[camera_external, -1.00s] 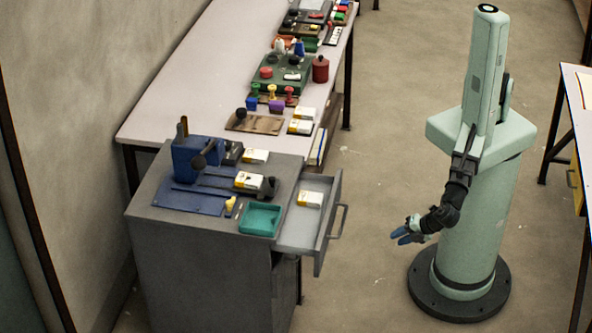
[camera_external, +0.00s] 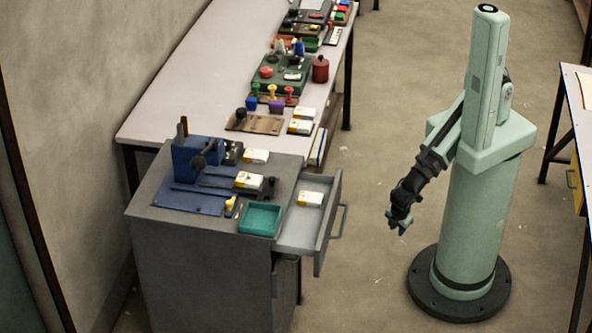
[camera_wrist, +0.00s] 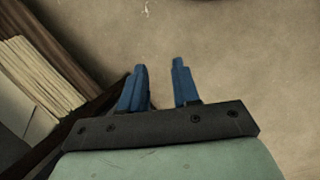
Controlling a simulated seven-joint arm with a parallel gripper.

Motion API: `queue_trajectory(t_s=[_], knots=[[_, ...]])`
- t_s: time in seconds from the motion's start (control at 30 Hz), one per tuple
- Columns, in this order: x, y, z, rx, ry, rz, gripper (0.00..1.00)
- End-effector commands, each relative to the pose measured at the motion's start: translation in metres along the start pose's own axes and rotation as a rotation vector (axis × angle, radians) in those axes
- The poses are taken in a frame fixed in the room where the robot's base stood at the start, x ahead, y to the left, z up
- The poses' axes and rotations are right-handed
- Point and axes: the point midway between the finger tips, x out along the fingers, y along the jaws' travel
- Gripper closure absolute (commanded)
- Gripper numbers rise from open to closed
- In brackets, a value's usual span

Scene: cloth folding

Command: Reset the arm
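My gripper (camera_external: 398,229) hangs from my arm in the external view, pointing down over bare floor. It is between the open drawer (camera_external: 312,222) and my own column, apart from both. In the wrist view my gripper (camera_wrist: 160,75) shows two blue fingers spread apart, with only floor between them. It holds nothing.
A grey cabinet (camera_external: 205,270) stands at left with its top drawer open, and a white-and-yellow box (camera_external: 310,199) lies in the drawer. A teal tray (camera_external: 260,219) sits on the cabinet top. A long table (camera_external: 190,95) behind carries several small objects. The floor (camera_external: 400,120) around my arm is largely clear.

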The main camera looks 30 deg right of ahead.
Motion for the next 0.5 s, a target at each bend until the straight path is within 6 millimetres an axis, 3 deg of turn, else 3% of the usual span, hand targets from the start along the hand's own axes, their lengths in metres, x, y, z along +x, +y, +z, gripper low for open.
queue_trajectory(t_s=[0.5], knots=[[0.062,0.063,0.068,0.331,-0.121,-0.232,0.69]])
